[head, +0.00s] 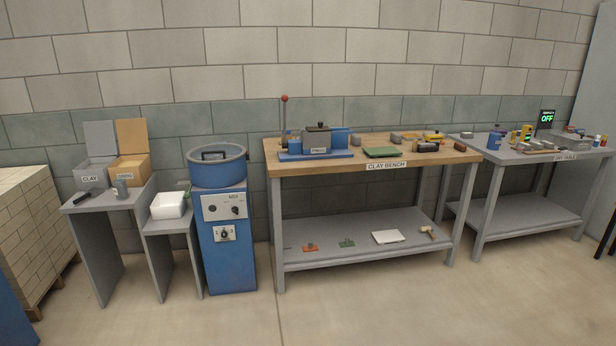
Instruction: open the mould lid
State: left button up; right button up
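The mould (318,150) is a small grey box on a blue base plate (300,157), on the left part of the wooden clay bench. Its grey lid (317,129) with a dark knob appears shut on top. A lever with a red ball (284,99) stands upright at its left, and a blue block stands behind it to the right. Neither of my grippers is in the head view.
The clay bench (374,165) also bears a green mat (381,152) and several small tools. A blue mixer (228,225) stands left of it. A second table (565,157) with tools stands at right. The floor in front is clear.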

aim_at(321, 128)
jog(key=i+l+z, duration=0.25)
jog(key=i, duration=0.7)
jog(key=i+z, duration=0.25)
jog(key=i, duration=0.7)
